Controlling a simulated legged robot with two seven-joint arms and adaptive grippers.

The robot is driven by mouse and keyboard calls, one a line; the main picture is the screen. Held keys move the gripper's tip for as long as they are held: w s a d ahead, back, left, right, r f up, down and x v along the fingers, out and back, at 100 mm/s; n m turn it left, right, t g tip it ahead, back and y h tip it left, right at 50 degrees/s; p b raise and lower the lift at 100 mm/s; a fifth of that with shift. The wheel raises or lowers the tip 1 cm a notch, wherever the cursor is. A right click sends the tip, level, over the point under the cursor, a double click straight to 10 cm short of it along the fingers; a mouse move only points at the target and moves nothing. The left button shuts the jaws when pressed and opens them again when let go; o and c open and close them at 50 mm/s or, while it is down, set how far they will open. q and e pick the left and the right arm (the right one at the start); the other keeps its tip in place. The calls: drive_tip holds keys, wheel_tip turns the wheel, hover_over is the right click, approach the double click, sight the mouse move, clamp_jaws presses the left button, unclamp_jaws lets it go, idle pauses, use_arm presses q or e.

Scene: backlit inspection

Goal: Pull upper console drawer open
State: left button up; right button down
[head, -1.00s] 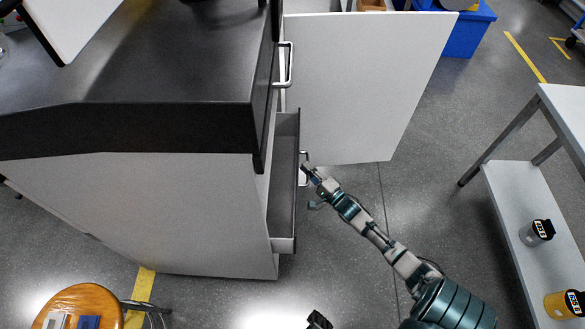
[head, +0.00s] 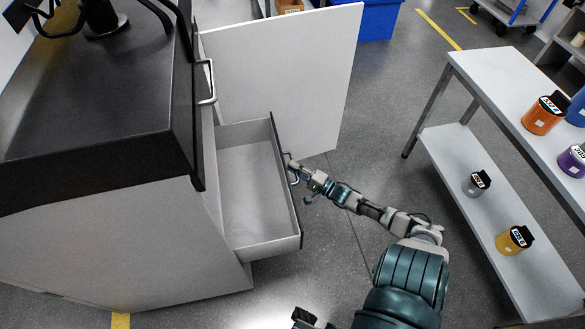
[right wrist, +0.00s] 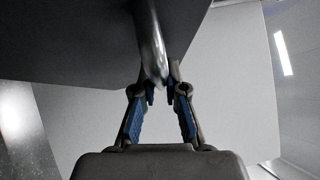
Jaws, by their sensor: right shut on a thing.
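The console drawer (head: 252,190) stands well out from the white console (head: 110,250) in the head view, and its pale inside is empty. Its metal handle (head: 292,178) is on the dark front panel. My right gripper (head: 297,168) is at this handle. In the right wrist view, the blue-padded fingers of my right gripper (right wrist: 164,92) are shut on the handle bar (right wrist: 153,45). A small dark part at the bottom edge of the head view looks like the tip of my left gripper (head: 305,318); its fingers cannot be made out.
A white door panel (head: 285,80) stands open beyond the drawer. Another metal handle (head: 208,82) is higher on the console. A white shelf table (head: 500,85) with several lidded jars stands at the right. Grey floor (head: 370,155) is clear between drawer and table.

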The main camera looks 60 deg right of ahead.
drive_tip(key=shift+s+a+f, duration=0.15)
drive_tip(key=shift+f, duration=0.3)
drive_tip(key=c, duration=1.2)
unclamp_jaws()
drive_tip(key=shift+r, duration=0.2)
drive_tip(key=s+f, duration=0.1)
drive_tip(key=s, duration=1)
drive_tip(key=shift+s+a+f, duration=0.35)
drive_tip(key=shift+a+f, duration=0.05)
drive_tip(key=shift+a, duration=0.05)
